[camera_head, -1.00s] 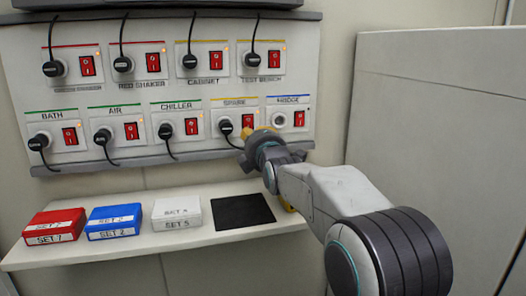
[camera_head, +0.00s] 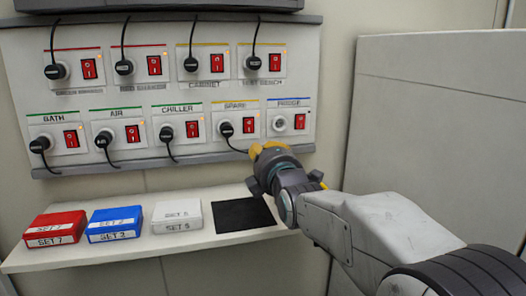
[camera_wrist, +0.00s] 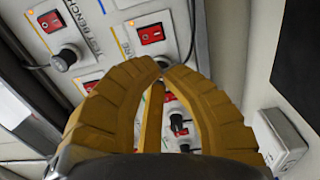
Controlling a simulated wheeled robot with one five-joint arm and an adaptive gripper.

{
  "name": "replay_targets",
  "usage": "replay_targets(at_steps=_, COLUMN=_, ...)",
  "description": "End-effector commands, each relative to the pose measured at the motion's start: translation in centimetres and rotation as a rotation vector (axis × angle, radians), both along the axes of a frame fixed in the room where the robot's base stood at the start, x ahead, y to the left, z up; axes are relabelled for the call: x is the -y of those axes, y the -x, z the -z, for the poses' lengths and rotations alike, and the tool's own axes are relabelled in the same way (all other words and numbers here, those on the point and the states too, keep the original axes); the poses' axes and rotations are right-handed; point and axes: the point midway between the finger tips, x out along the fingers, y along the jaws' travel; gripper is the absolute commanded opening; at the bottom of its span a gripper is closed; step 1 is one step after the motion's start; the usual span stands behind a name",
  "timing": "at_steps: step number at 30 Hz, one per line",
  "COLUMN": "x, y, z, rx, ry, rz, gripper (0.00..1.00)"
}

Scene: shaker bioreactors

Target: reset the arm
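My gripper (camera_head: 268,150) has yellow fingers and a dark grey wrist. In the head view it is in front of the lower right edge of the switch panel (camera_head: 190,93), below the FRIDGE and SPARE units. In the wrist view my gripper (camera_wrist: 166,68) shows its two curved yellow fingers with the tips together. I see nothing held between them. My grey-white arm stretches in from the lower right, bent low.
The panel carries two rows of red switches (camera_head: 89,68) with black plugs and hanging cables. A shelf (camera_head: 150,250) below holds a red box (camera_head: 56,228), a blue box (camera_head: 114,224), a white box (camera_head: 177,216) and a black mat (camera_head: 243,215). A pale cabinet (camera_head: 440,130) stands at right.

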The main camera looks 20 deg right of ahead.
Motion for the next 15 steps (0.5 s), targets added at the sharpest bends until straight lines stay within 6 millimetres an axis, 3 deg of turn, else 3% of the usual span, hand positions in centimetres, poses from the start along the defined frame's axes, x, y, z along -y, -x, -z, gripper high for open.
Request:
replay_targets(at_steps=10, x=0.0, y=0.2, z=-0.4, rx=-0.014, ry=-0.017, rz=0.0, gripper=0.0)
replay_targets(at_steps=15, x=0.0, y=1.8, z=-1.5, rx=-0.103, ry=-0.125, rz=0.005, gripper=0.0)
